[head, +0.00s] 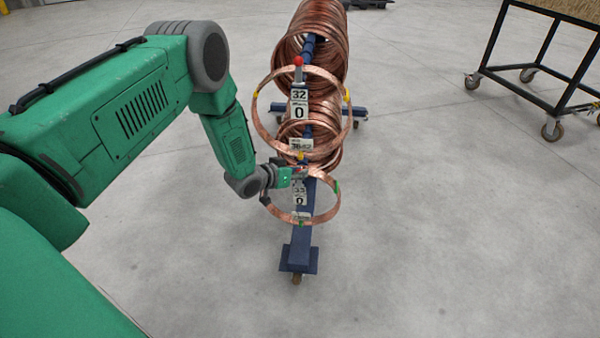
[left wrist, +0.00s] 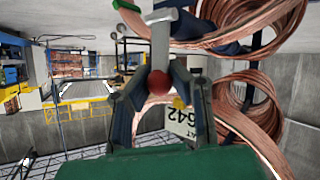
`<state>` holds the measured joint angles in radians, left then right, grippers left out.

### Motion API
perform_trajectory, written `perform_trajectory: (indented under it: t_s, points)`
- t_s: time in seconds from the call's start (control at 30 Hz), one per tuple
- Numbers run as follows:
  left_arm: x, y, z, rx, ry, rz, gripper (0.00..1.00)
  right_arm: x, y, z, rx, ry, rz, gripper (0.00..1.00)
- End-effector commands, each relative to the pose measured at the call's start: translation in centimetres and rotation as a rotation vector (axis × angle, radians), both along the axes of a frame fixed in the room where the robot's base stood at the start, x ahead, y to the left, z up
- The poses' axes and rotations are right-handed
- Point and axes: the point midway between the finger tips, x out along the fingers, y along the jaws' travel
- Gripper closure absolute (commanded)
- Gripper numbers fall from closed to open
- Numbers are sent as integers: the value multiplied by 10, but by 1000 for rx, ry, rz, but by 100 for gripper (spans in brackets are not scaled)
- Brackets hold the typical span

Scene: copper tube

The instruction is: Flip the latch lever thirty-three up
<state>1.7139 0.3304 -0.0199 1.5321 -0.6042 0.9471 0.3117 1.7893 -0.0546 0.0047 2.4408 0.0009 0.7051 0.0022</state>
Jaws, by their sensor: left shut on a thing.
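The lever thirty-three is largely hidden behind my left gripper (head: 296,172) in the head view, just above the label reading 33 (head: 299,189). In the left wrist view, its red ball knob (left wrist: 158,83) sits between the two fingers of my left gripper, which is shut on it. The lever's silver shaft (left wrist: 161,42) runs away from the knob to a crossbar. My right gripper is not in view.
A similar lever with a red knob (head: 298,61) stands upright above the label reading 32 (head: 299,96). Several copper coils (head: 318,40) hang behind it on the rack. A black wheeled cart (head: 520,87) stands at the right. The floor around the rack is clear.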

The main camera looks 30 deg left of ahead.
Motion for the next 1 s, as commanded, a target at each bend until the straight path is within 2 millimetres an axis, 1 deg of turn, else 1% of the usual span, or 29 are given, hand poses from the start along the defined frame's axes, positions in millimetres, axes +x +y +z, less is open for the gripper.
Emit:
perform_trajectory:
  t_s: [0.07, 0.1, 0.13, 0.17, 0.43, 0.57, 0.67, 1.0]
  points:
    - [0, 4, -1, 3, 1, 6, 100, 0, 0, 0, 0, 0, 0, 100]
    - [-1, 4, 0, 3, 1, 6, 73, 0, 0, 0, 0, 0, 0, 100]
    - [-1, 4, 0, 3, 1, 6, 62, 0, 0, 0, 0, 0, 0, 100]
    - [0, 3, 0, 3, 1, 5, 59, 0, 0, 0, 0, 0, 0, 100]
    - [0, 2, 0, 1, -1, 3, 59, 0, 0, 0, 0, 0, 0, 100]
    - [-6, 3, 3, 1, -1, 3, 59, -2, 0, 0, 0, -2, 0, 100]
    - [-18, 6, 10, 0, 1, 4, 59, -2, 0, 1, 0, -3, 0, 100]
    - [-79, 22, 40, -1, 1, 6, 59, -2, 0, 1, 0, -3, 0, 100]
